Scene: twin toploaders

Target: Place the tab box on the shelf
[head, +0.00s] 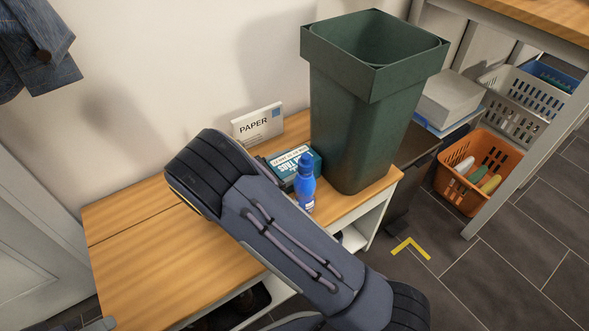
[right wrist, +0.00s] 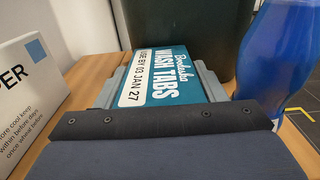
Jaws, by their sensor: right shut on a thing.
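I cannot tell whether the box touches the bench. The low bench (head: 135,250) has open white shelf compartments under its top, mostly hidden.
A blue bottle (head: 305,187) stands close to the right of the tab box. A tall green bin (head: 355,125) stands behind it. A white PAPER box (head: 257,124) is at the wall. An orange basket (head: 462,192) is at right. The bench's left part is clear.

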